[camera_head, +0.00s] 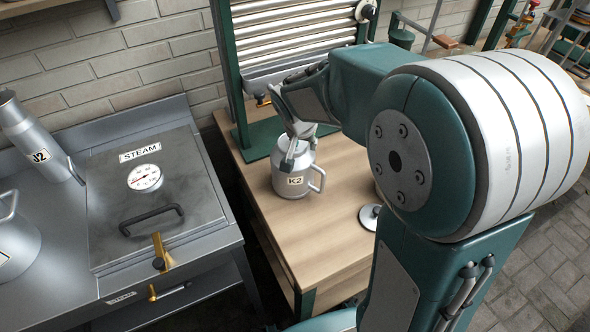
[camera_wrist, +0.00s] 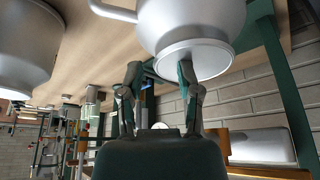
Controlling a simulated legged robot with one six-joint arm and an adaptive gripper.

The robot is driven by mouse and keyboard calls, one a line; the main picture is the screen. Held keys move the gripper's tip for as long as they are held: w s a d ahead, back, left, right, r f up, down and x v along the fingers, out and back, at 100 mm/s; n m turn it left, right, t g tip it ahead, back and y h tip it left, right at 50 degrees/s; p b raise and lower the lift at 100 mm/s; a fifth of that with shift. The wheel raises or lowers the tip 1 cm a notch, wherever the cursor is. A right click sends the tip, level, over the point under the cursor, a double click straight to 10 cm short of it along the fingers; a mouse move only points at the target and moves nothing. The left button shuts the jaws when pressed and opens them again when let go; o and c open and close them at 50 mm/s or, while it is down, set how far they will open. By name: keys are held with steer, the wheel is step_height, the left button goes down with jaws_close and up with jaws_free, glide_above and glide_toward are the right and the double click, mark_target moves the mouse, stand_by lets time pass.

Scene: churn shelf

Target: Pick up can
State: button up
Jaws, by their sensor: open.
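The can (camera_head: 294,172) is a silver metal vessel labelled K2, with a side handle and a narrower top. It stands upright on the wooden table. My gripper (camera_head: 292,135) is over its top in the head view and hides part of it. In the wrist view, which looks upside down, a silver can (camera_wrist: 190,25) with a side handle fills the top. The fingers of my gripper (camera_wrist: 160,75) are apart there; the right one overlaps the can's round top and the left one lies outside it. Nothing is held. I cannot tell whether a finger touches the can.
The wooden table (camera_head: 341,192) has bare room around the can. A green frame with slats (camera_head: 285,30) stands behind it. At left is a steel steam unit (camera_head: 150,200) with a gauge and handle. Another can (camera_head: 35,137) is tilted there. A silver vessel (camera_wrist: 25,45) shows in the wrist view.

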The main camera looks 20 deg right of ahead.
steer(key=shift+x, duration=1)
jaws_close()
steer(key=shift+r, duration=0.15)
